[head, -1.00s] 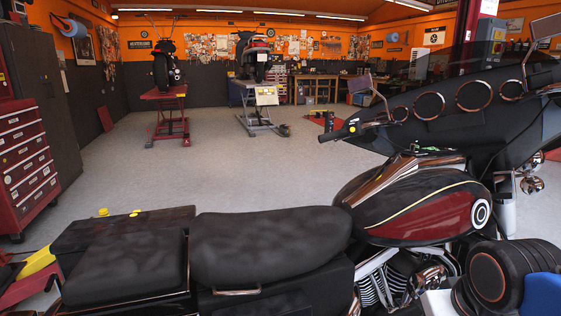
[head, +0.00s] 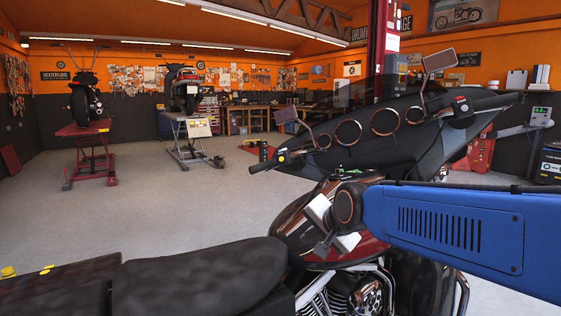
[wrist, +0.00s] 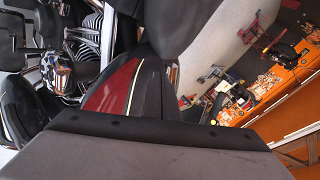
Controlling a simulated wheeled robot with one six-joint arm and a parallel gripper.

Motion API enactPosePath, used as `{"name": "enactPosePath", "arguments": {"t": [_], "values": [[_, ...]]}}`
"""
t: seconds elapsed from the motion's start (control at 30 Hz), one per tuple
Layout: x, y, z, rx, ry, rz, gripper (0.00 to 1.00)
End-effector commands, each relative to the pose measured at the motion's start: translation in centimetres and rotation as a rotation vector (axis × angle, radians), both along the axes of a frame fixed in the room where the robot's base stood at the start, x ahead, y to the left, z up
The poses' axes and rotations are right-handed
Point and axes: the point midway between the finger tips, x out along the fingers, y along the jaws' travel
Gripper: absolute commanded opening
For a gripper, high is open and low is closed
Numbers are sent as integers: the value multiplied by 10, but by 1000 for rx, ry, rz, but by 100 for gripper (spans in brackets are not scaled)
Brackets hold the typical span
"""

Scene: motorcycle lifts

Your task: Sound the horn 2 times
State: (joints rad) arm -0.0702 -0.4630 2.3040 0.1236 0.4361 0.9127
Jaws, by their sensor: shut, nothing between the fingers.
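The red and black motorcycle fills the middle of the head view, with its tank (head: 300,235) partly behind my arm. Its left handlebar grip (head: 264,164) points toward the left, with a small yellow button (head: 281,158) on its control housing. The other grip (head: 462,112) has a red switch (head: 460,99). I cannot read a horn mark on any control. My gripper (head: 325,248) is over the tank, below and right of the yellow button and apart from it, shut and empty. In the wrist view the tank (wrist: 125,85) lies beyond my gripper's dark edge.
The dark windshield and fairing (head: 400,125) rise behind the handlebar. The black seat (head: 200,275) is at the lower left. Two motorcycles stand on lifts (head: 88,138) (head: 190,145) at the back. The grey floor (head: 180,200) between is clear.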

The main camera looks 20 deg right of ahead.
Motion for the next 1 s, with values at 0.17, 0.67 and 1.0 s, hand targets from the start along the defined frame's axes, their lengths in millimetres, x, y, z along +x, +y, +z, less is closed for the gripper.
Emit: {"name": "enactPosePath", "arguments": {"t": [0.17,0.67,1.0], "values": [[65,13,30,237,-90,-160,0],[227,45,104,1002,-303,-508,0],[276,54,126,1301,-358,-587,0]]}}
